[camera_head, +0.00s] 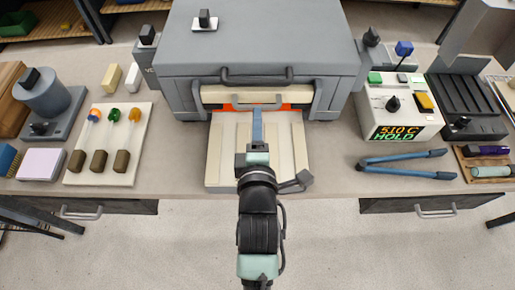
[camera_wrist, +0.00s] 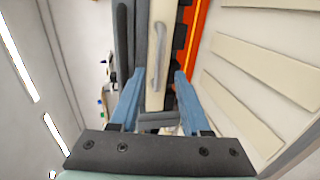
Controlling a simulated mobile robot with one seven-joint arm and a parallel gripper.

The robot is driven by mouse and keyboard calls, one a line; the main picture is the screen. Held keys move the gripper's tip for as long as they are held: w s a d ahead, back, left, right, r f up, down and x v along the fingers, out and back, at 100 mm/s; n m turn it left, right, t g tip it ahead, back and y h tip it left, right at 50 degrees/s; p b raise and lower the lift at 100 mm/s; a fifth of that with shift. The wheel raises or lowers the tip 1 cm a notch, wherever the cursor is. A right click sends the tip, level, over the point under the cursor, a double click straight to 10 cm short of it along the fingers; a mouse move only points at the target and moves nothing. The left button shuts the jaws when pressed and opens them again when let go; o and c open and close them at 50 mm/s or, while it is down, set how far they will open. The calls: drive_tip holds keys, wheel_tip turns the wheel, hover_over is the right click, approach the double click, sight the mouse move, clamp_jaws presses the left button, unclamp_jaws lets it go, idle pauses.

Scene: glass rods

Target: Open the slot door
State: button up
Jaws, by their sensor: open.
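The slot door (camera_head: 222,94) is a cream bar across the front of the grey furnace (camera_head: 260,40). A grey bar handle (camera_head: 240,105) is on it. A glowing orange strip (camera_head: 295,107) shows along the door's lower edge. In the wrist view, the cream slot door (camera_wrist: 156,95) and its handle (camera_wrist: 160,42) lie ahead between my fingers, with the orange strip (camera_wrist: 200,40) to the right. My gripper (camera_head: 257,112) is open and empty, in front of the handle; it also shows in the wrist view (camera_wrist: 159,76). I cannot tell whether the fingers touch anything.
A dark handle (camera_head: 240,80) sits above the slot door. A cream slab (camera_head: 225,155) lies below my gripper. To the right are a control box (camera_head: 398,112) reading "510 C HOLD" and blue tongs (camera_head: 405,164). A board with several coloured rods (camera_head: 108,145) lies left.

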drive_tip(key=v, duration=0.8)
drive_tip(key=shift+b, duration=0.4)
drive_tip(key=w+r+m+t, duration=0.3)
drive_tip(key=r+m, duration=0.1)
drive_tip(key=r, duration=0.8)
drive_tip(key=w+r+m+t, duration=0.3)
drive_tip(key=w+r+m, duration=0.1)
drive_tip(key=r, duration=0.9)
drive_tip(key=s+r+m+t, duration=0.3)
drive_tip(key=s+r+m, duration=0.15)
drive_tip(key=r, duration=0.75)
drive_tip(key=s+r+m+t, duration=0.35)
drive_tip(key=r+m, duration=0.25)
drive_tip(key=r, duration=0.6)
wheel_tip(320, 180, down, 49)
drive_tip(key=d+b, duration=0.1)
drive_tip(key=b, duration=4.7)
drive_tip(key=shift+r+g+b, duration=0.15)
drive_tip(key=shift+g+b, duration=0.2)
drive_tip(key=shift+n, duration=0.25)
